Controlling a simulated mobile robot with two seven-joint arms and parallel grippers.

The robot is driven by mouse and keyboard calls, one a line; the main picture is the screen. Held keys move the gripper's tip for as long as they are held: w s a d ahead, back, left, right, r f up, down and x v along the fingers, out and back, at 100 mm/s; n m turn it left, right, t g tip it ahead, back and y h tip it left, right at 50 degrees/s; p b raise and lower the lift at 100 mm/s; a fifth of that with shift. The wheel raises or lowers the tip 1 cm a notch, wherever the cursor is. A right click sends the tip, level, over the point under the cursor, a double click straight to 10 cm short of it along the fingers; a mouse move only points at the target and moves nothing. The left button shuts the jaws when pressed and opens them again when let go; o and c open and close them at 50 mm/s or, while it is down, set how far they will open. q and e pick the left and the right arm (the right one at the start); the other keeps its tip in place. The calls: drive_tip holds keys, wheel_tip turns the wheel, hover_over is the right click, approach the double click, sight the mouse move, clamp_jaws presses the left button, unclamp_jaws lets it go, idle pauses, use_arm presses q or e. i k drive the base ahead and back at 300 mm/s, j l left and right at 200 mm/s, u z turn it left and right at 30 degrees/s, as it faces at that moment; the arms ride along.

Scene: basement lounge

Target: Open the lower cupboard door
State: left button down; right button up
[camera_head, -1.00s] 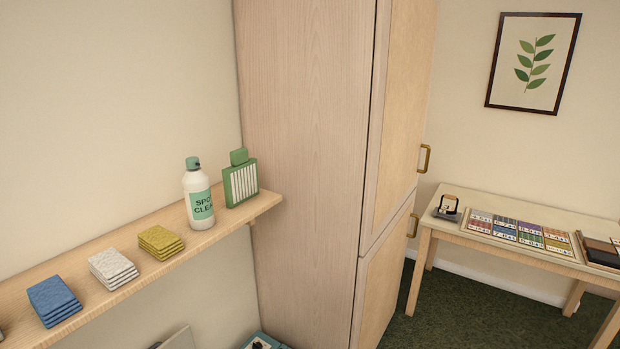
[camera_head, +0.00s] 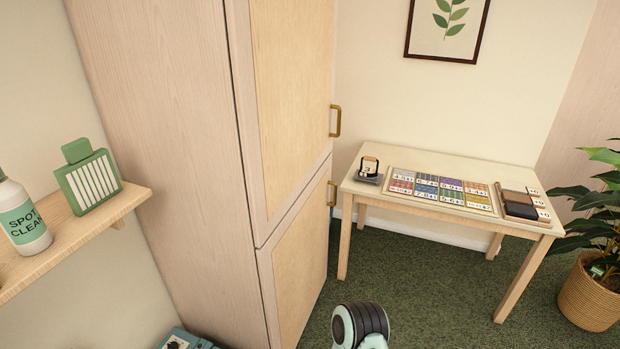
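The tall pale wood cupboard (camera_head: 160,120) stands left of centre, its door side facing right. The lower cupboard door (camera_head: 300,260) is shut, below the shut upper door (camera_head: 290,100). The lower door's brass handle (camera_head: 332,194) is near its top far edge. The upper door's brass handle (camera_head: 336,121) is just above it. Part of my own arm shows at the bottom centre, in front of the lower door. Neither gripper's fingers are in view. The bottom of the lower door is cut off by the frame.
A wooden table (camera_head: 450,214) with cards and small items stands behind, right of the cupboard. A potted plant (camera_head: 590,285) is at the far right. A wall shelf (camera_head: 110,213) holds a spray bottle (camera_head: 22,220). Green carpet (camera_head: 420,290) lies clear before the table.

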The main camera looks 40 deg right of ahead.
sight(292, 262)
drive_tip(key=i+l+u, duration=0.15)
drive_tip(key=l, duration=0.4)
drive_tip(key=l+u, duration=0.15)
drive_tip(key=l, duration=0.35)
drive_tip(key=i+l, duration=0.1)
drive_tip(key=l, duration=0.45)
drive_tip(key=i+l, duration=0.1)
drive_tip(key=l, duration=0.45)
drive_tip(key=i+l+u, duration=0.1)
drive_tip(key=l, duration=1)
drive_tip(key=i+u, duration=0.05)
